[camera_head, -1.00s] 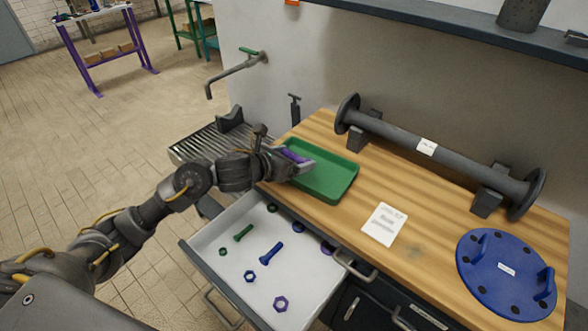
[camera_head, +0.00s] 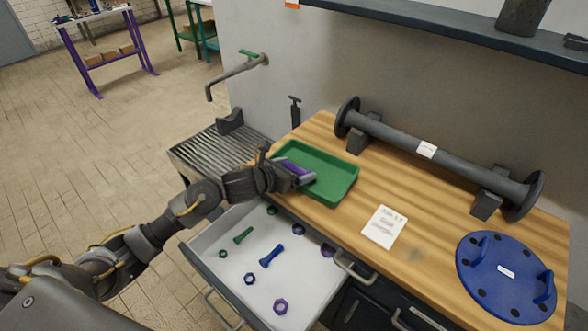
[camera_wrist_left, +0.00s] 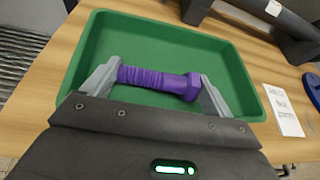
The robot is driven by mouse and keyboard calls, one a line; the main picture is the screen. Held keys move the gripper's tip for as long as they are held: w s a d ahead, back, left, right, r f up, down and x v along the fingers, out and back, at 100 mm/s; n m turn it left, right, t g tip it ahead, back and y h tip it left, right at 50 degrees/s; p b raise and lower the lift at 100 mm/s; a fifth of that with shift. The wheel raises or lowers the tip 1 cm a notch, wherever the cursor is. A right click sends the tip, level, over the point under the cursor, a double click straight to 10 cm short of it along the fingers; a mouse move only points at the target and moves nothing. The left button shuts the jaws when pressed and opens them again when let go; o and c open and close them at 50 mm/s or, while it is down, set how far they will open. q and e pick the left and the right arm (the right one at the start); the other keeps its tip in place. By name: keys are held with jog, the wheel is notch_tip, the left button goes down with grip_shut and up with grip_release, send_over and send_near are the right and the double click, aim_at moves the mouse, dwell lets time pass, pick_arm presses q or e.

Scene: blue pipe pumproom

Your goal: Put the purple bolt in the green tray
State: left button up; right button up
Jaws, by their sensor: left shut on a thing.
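The purple bolt (camera_wrist_left: 158,80) lies lengthwise between the two fingers of my left gripper (camera_wrist_left: 157,90), its hex head toward the right finger in the left wrist view. The gripper is shut on it. In the head view my left gripper (camera_head: 296,176) is over the left part of the green tray (camera_head: 341,186), with the purple bolt (camera_head: 294,168) showing between the fingers. The tray rests on the wooden bench top; its floor (camera_wrist_left: 200,48) shows behind and below the bolt. I cannot tell whether the bolt touches the tray floor. My right gripper is not in view.
An open drawer (camera_head: 215,254) below holds a green bolt (camera_head: 243,235), a blue bolt (camera_head: 271,255) and several nuts. A flanged grey pipe (camera_head: 445,157) lies on supports behind the tray. A white card (camera_head: 384,227) and a blue disc (camera_head: 507,277) lie to the right.

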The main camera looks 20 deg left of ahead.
pick_arm(q)
jog(key=shift+s+f+b, duration=0.1)
jog(key=shift+f+b, duration=0.3)
jog(key=o, duration=1.1)
jog(key=shift+s+d, duration=0.1)
jog(key=shift+f, duration=0.25)
jog(key=shift+r+p, duration=0.3)
jog(key=shift+p, duration=0.1)
jog(key=shift+r+p, duration=0.4)
jog(key=shift+p, duration=0.1)
jog(key=b+v, duration=0.1)
jog(key=v, duration=1)
jog(key=shift+s+a+r+b, duration=0.2)
jog(key=shift+a+r+b, duration=0.1)
